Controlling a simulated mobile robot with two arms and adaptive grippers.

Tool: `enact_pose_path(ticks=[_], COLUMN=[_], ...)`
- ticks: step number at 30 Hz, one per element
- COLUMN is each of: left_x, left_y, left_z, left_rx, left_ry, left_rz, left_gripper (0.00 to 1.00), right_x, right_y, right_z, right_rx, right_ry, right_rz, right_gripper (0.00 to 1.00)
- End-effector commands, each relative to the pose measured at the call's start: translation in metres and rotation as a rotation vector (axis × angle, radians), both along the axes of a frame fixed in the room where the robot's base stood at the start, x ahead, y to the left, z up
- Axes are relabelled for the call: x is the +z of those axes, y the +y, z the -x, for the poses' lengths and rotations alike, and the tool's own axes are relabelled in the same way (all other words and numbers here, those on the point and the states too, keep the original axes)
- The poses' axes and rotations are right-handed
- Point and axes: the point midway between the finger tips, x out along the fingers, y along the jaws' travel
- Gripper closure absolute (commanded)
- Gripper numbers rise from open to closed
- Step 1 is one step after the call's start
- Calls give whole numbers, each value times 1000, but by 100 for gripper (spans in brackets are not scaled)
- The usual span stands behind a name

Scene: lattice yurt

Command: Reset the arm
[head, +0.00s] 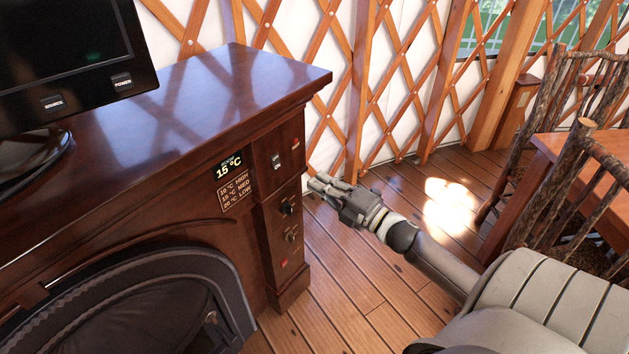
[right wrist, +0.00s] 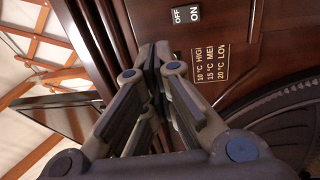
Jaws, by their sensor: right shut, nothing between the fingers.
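My right arm comes in from the lower right in the head view. Its gripper (head: 322,186) is beside the right front edge of the dark wooden fireplace cabinet (head: 190,85), level with its knobs and switches. In the right wrist view the fingers of my right gripper (right wrist: 155,52) are shut and empty, pointing toward the dark wood of the cabinet. Whether the fingertips touch the wood cannot be told. My left gripper is not in view.
The cabinet carries a 15 °C display (head: 229,166), a switch panel (head: 277,160) and knobs (head: 288,208). A monitor (head: 65,55) stands on top. A wooden table (head: 560,150) and branch chairs (head: 570,205) stand at right. Plank floor (head: 335,265) lies open between.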

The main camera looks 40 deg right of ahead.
Motion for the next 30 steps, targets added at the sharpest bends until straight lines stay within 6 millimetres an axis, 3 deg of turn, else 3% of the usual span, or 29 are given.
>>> enact_pose_path(ticks=[17, 20, 23, 26, 30], left_x=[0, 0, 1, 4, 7], left_y=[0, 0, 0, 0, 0], left_z=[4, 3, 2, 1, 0], left_rx=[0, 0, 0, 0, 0], left_ry=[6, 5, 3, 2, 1], left_rz=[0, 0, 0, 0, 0], left_gripper=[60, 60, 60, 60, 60], right_x=[0, -10, -45, -106, -209], right_y=[0, -3, -12, -24, -28], right_z=[1, 1, 4, 13, 46], right_rx=[0, -13, -60, -140, -280], right_ry=[0, 22, 99, 231, 451], right_rz=[0, -19, -91, -211, -406], right_gripper=[100, 100, 100, 100, 100])
